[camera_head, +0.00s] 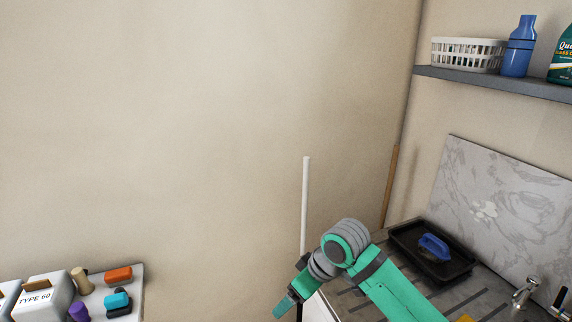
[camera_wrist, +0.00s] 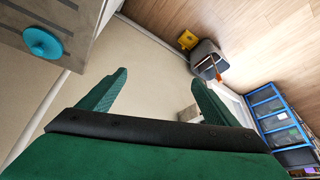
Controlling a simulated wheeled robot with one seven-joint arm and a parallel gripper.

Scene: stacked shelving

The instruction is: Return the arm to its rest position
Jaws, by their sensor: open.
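My gripper (camera_wrist: 155,85) shows in the wrist view with its two green fingers spread apart and nothing between them. In the head view my green and grey arm reaches in from the lower right, and my gripper (camera_head: 284,305) points down and left near the bottom edge. It is in open space left of the counter, touching nothing that I can make out.
A counter (camera_head: 352,292) at right holds a black tray (camera_head: 400,240) with a blue-handled item, and a tap (camera_head: 524,292). A shelf (camera_head: 490,80) is above. A white pole (camera_head: 305,205) stands behind my gripper. A table (camera_head: 135,275) with small objects is lower left.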

